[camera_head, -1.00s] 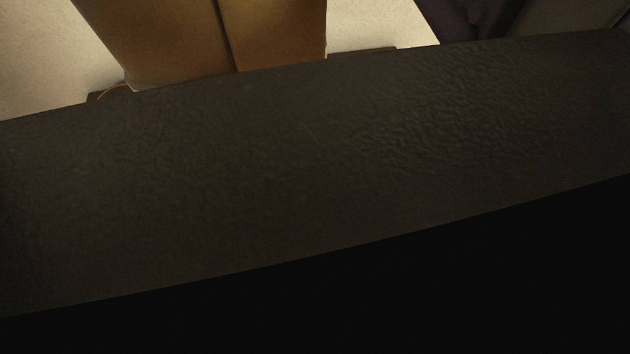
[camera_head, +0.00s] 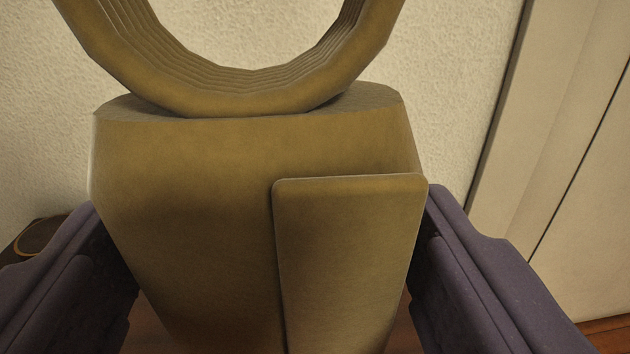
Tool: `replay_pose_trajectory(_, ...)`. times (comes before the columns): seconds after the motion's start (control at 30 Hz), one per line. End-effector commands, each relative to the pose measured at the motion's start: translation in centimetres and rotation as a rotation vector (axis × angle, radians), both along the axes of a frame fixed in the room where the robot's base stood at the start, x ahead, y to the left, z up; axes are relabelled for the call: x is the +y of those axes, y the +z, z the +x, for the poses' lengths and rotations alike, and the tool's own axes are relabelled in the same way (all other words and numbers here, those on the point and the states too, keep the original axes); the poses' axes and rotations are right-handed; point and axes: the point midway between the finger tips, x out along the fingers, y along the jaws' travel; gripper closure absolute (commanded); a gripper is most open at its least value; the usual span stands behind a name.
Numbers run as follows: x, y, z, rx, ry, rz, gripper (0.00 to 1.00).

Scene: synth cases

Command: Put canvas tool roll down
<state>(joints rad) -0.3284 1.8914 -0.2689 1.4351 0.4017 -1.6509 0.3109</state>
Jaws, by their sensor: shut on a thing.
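The canvas tool roll (camera_head: 190,220) fills the middle of the view. It is olive-tan, with a tapering body, a flat raised flap on its front right and a large ribbed ring on top, cut off by the upper edge. My gripper (camera_head: 268,255) has a dark purple finger on each side of the body and is shut on it. The bottom of the roll runs out of the picture, so what is under it is hidden.
A pale textured wall (camera_head: 480,60) stands behind. Light panels (camera_head: 560,180) with a dark edge stand at the right. A dark thing with an orange line (camera_head: 35,240) shows at the left, partly behind a finger. Reddish-brown surface (camera_head: 608,336) shows at the lower right.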

Motion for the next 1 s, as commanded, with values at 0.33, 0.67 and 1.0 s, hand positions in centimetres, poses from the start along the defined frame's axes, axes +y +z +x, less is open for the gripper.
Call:
replay_pose_trajectory(0.33, -0.9, -0.4, 4.2, -0.002, -0.001, 0.0, 0.62)
replay_pose_trajectory(0.67, -0.9, -4.1, 4.6, 0.0, 0.0, 0.0, 0.62)
replay_pose_trajectory(1.0, -1.0, -4.3, 4.5, 0.001, -0.001, -0.001, 0.08)
